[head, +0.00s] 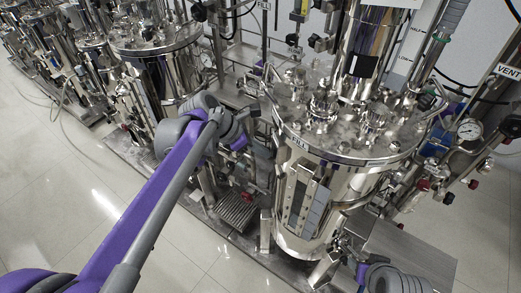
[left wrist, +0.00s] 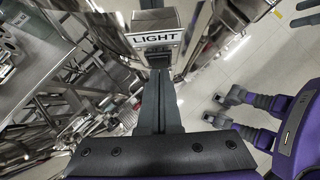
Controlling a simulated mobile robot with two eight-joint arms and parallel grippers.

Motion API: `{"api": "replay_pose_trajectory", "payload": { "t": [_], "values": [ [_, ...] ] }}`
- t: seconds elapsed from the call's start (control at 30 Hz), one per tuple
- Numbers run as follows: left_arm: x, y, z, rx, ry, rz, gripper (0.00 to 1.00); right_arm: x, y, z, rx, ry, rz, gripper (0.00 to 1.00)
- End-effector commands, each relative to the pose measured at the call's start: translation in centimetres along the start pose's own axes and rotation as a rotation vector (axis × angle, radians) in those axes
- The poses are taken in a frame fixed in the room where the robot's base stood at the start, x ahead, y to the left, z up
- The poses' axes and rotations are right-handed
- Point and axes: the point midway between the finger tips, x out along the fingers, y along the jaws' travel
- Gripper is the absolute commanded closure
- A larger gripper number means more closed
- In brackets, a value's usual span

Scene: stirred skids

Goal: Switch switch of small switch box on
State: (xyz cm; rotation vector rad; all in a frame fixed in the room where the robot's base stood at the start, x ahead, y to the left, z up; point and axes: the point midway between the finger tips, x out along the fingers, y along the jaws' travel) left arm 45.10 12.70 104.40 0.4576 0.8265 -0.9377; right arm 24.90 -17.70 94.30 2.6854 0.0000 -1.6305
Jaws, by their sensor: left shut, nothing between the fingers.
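A small box with a white LIGHT label (left wrist: 156,39) is at the top middle of the left wrist view. I take it for the switch box. My left gripper (left wrist: 157,76) is shut and empty. Its dark fingers point at the box, with the tips right below the label. They cover the area there, so I cannot make out the switch or whether the tips touch it. In the head view my left arm reaches in from the left and ends beside the steel vessel, where the box is not clearly visible. My right gripper is not visible.
A large steel vessel (head: 338,205) with a crowded lid stands just right of my left arm in the head view. Another vessel (head: 155,45) is behind the arm. Pipes, valves and a gauge (head: 469,129) crowd the right. The tiled floor (head: 70,190) at left is clear.

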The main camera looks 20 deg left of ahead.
Motion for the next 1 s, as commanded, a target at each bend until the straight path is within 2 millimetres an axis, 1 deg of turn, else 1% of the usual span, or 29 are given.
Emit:
{"api": "replay_pose_trajectory", "payload": {
  "t": [0.03, 0.33, 0.7, 1.0],
  "values": [
    [0.7, -0.1, 0.0, 0.001, 0.001, -0.004, 1.0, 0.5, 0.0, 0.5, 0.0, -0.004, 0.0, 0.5],
    [0.3, 0.0, 0.2, 0.001, 0.0, -0.001, 1.0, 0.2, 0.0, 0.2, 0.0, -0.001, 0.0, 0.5],
    [-0.9, 0.0, 1.2, 0.001, -0.002, 0.0, 1.0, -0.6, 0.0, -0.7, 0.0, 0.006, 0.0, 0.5],
    [-0.9, 0.0, 1.1, 0.001, -0.001, -0.002, 1.0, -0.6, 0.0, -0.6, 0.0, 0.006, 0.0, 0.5]
  ]
}}
